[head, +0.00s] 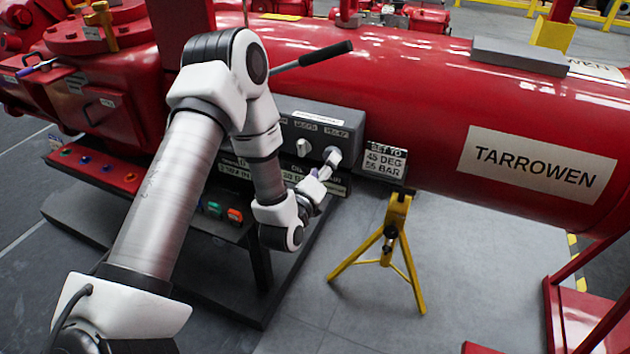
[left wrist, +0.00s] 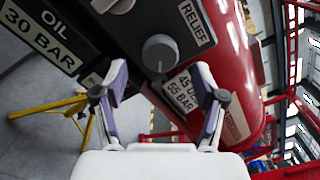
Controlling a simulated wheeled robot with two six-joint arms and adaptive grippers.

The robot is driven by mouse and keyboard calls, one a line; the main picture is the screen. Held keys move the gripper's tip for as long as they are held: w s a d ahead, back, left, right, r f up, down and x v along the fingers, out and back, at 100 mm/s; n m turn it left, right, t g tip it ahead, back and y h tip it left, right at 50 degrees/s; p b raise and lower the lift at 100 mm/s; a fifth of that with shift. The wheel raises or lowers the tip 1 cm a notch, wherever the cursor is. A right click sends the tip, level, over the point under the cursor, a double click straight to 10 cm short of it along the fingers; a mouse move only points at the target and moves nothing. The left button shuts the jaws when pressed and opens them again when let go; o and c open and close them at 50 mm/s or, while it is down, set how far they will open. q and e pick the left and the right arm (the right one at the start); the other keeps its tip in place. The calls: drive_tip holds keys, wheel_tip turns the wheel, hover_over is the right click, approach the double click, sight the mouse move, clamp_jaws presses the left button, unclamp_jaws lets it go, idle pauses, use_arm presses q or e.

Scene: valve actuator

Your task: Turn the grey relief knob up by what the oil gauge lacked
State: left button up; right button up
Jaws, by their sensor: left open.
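The grey relief knob (left wrist: 160,53) sits on the dark panel beside the RELIEF label (left wrist: 197,22) in the left wrist view. It also shows on the panel in the head view (head: 333,155). My left gripper (left wrist: 162,90) is open, its fingers to either side of and short of the knob, with nothing between them. In the head view the left gripper (head: 322,172) is close to the knob, partly hidden by its own wrist. A plate reading OIL 30 BAR (left wrist: 44,38) shows at upper left in the wrist view. My right gripper is not seen.
A sign (head: 385,160) reads SET TO 45 DEG 55 BAR, right of the panel. A second light knob (head: 303,147) is left of the relief knob. A black-handled lever (head: 325,54) sticks out above. A yellow stand (head: 391,245) is below; the floor around it is clear.

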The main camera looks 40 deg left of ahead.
use_arm(q)
drive_tip(key=v, duration=0.8)
